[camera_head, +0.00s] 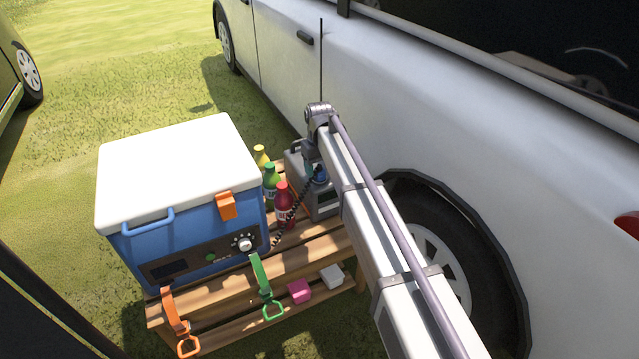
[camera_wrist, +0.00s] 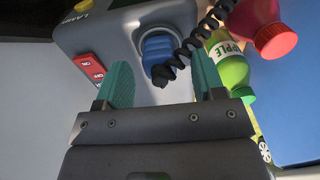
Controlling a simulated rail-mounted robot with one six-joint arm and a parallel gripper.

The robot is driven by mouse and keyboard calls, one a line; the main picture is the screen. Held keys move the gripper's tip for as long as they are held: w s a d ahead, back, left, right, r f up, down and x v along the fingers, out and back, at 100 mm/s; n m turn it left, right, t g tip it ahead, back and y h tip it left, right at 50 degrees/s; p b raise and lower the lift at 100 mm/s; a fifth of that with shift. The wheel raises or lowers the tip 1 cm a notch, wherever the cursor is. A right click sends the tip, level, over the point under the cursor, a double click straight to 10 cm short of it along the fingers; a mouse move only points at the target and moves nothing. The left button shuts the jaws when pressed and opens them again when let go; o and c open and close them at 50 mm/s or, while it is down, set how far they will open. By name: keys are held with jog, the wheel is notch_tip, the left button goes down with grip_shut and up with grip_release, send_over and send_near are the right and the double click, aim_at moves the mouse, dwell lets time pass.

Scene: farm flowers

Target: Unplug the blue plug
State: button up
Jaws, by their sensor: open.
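The blue plug (camera_wrist: 157,47) sits in the grey power box (camera_wrist: 105,32), with a black coiled cord (camera_wrist: 190,45) running from it. In the head view the plug (camera_head: 319,174) is a small blue spot on the grey box (camera_head: 326,207), beside my arm. My gripper (camera_wrist: 160,62) is open, with one green finger on each side of the plug's line in the wrist view. The fingertips are close to the box face. I cannot tell whether they touch the plug. In the head view my gripper (camera_head: 309,154) is small and partly hidden by my arm.
Red (camera_head: 284,205), green (camera_head: 270,185) and yellow bottles stand left of the box, close to the cord. A blue cooler (camera_head: 190,240) with a white lid fills the wooden table's (camera_head: 310,255) left side. A white car (camera_head: 400,100) stands right behind.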

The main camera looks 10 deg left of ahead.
aim_at(320, 166)
notch_tip(320, 166, down, 2)
jog(key=shift+f+b, duration=0.15)
jog(key=shift+b, duration=0.5)
dwell(0.4)
grip_shut()
jog(key=shift+r+p, duration=3.1)
